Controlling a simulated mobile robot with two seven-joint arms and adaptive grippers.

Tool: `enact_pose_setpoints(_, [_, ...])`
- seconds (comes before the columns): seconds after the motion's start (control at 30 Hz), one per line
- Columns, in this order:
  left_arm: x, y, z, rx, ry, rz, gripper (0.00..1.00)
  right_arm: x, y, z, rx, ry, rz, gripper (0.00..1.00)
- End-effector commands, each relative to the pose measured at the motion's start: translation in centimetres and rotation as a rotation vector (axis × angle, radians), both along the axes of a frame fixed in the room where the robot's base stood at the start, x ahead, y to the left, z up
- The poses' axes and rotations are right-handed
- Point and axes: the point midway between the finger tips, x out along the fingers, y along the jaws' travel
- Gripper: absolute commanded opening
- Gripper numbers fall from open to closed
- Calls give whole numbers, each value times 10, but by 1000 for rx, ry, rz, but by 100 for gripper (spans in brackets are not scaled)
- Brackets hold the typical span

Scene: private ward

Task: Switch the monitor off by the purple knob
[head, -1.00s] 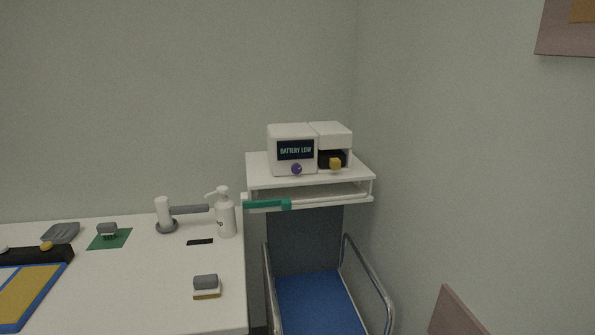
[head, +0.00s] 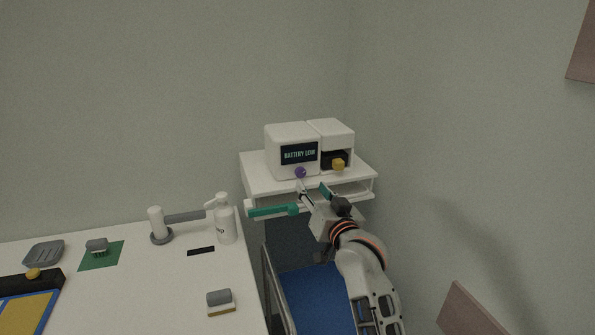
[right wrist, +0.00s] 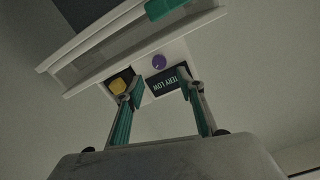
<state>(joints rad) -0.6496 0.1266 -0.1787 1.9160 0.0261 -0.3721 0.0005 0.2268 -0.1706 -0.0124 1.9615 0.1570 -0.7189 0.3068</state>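The white monitor (head: 291,143) stands on a shelf, with a dark screen reading "BATTERY LOW". The purple knob (head: 300,172) is at the bottom of its front face. My right gripper (head: 313,190) is in front of the shelf, just below and to the right of the knob. In the right wrist view the right gripper (right wrist: 162,90) has its two teal-padded fingers spread wide and empty. The purple knob (right wrist: 159,62) shows beyond and between the fingertips, and I see no contact. The screen (right wrist: 168,82) appears upside down there. My left gripper is not in view.
A white unit with a yellow knob (head: 338,164) stands right beside the monitor. A white counter (head: 130,290) at left carries a pump bottle (head: 224,222). The wall is close at right.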

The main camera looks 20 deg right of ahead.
Motion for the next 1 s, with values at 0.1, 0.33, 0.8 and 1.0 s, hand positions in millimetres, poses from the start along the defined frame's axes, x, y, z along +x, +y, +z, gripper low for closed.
enact_pose_setpoints(0.1, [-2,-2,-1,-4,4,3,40,10,0,2,3,-1,0,38])
enact_pose_setpoints(0.33, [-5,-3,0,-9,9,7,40,45,2,2,1,0,1,38])
enact_pose_setpoints(0.8, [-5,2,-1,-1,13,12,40,77,3,1,1,-1,0,38])
enact_pose_setpoints(1.0, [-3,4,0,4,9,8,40,77,3,0,1,-1,0,28])
